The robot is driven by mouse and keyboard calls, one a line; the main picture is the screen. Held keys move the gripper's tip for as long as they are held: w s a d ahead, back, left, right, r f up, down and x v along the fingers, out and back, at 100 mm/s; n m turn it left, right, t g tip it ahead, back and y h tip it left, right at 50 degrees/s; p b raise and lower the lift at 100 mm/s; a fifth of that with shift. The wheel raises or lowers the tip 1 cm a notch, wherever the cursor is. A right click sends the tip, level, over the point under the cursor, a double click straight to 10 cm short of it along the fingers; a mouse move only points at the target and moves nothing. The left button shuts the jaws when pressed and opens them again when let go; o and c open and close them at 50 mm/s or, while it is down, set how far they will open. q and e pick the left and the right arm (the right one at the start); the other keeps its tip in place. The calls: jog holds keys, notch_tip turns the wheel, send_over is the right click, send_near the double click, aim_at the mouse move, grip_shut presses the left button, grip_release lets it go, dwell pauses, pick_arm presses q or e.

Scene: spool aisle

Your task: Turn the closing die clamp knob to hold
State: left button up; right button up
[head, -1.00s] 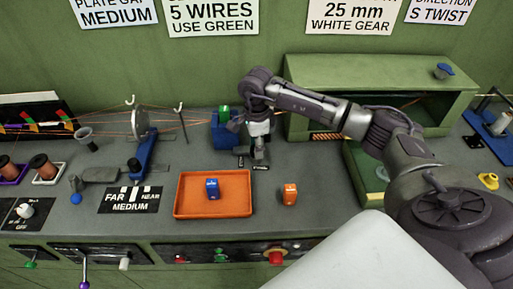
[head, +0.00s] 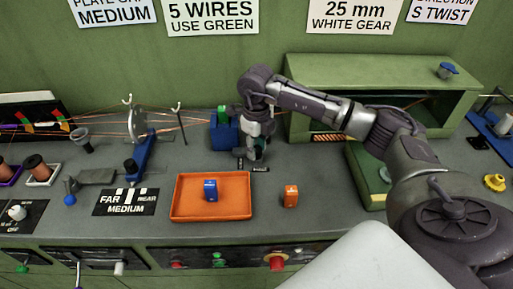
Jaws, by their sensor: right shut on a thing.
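My right arm reaches in from the right, and its right gripper (head: 254,154) points down at the bench beside the closing die block (head: 223,132), which is blue with a green insert on top. The gripper is shut on the closing die clamp knob, which is mostly hidden by the fingers. Small dark label plates (head: 260,169) with pale print lie at the foot of the gripper; the print is too small to read. My left gripper is not in view.
An orange tray (head: 240,211) holds a blue block (head: 210,190); an orange block (head: 291,196) stands right of it. Copper wires run from a disc plate (head: 137,122) towards the die block. A green cover (head: 459,93) stands behind my arm.

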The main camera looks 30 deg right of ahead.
aim_at(257, 149)
jog(key=shift+m, duration=1.5)
jog(key=o, duration=1.1)
jog(key=shift+o, duration=0.2)
notch_tip(257, 149, up, 12)
